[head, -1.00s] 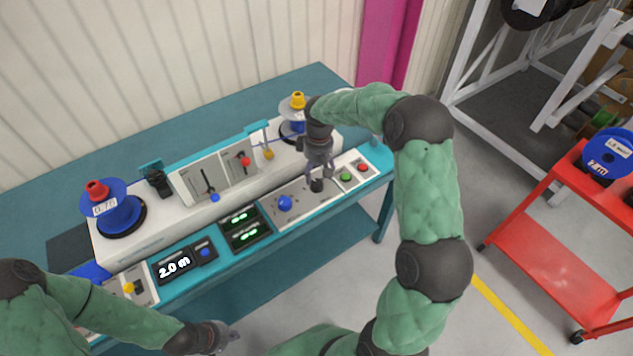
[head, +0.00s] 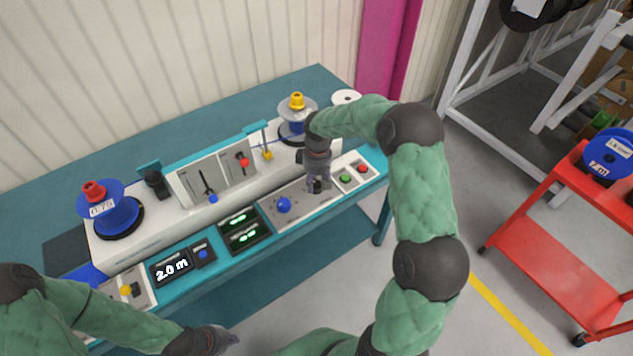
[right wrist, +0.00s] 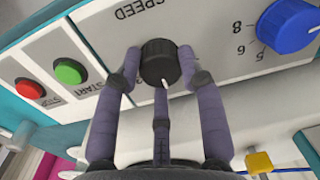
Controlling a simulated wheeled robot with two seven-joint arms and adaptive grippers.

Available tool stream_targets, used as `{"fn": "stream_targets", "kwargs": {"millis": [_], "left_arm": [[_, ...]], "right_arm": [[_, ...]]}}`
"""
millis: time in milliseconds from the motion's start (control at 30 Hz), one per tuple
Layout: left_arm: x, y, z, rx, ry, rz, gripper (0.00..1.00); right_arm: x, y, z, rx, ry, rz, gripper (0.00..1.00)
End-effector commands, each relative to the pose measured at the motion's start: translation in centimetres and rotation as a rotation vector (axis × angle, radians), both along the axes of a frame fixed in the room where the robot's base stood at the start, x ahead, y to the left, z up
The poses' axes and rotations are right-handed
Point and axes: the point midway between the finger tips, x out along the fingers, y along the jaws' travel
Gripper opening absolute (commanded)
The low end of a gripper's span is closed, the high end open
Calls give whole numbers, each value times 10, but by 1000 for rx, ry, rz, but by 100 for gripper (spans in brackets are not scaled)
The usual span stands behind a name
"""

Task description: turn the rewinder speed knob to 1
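The black speed knob (right wrist: 159,63) sits on the white panel under the word SPEED, upside down in the right wrist view. Its white pointer line points to the lower edge of that view. My right gripper (right wrist: 159,66) is around the knob, with fingertips against its left and right sides and a third finger below it. The fingers hide most of the knob's scale. In the head view, my right gripper (head: 318,184) is down at the console and largely covers the knob. My left gripper (head: 230,338) is low in front of the console, away from it; its fingers are unclear.
A blue knob (right wrist: 288,26) with a numbered scale is beside the black knob. Green (right wrist: 69,71) and red (right wrist: 30,88) buttons are on the other side. The console display (head: 172,268) reads 2.0 m. A red cart (head: 540,250) stands at the right.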

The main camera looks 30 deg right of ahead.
Motion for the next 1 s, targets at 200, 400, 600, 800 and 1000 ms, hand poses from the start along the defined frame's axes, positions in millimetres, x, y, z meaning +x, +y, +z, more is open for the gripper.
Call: {"fn": "stream_targets", "kwargs": {"millis": [200, 400, 600, 800, 1000], "left_arm": [[0, 0, 2, 0, 0, 0, 0], [0, 0, 9, 0, 0, 0, 0], [0, 0, 22, 0, 0, 0, 0], [0, 0, 36, 0, 0, 0, 0], [0, 0, 49, 0, 0, 0, 0]], "right_arm": [[-1, 0, 0, 0, 3, 14, 7], [-1, 0, 1, 1, 4, 88, 7], [-1, 1, 2, 1, 2, 234, 7], [0, 1, 2, 1, 4, 422, 7], [0, 1, 2, 2, 3, 613, 7]]}}
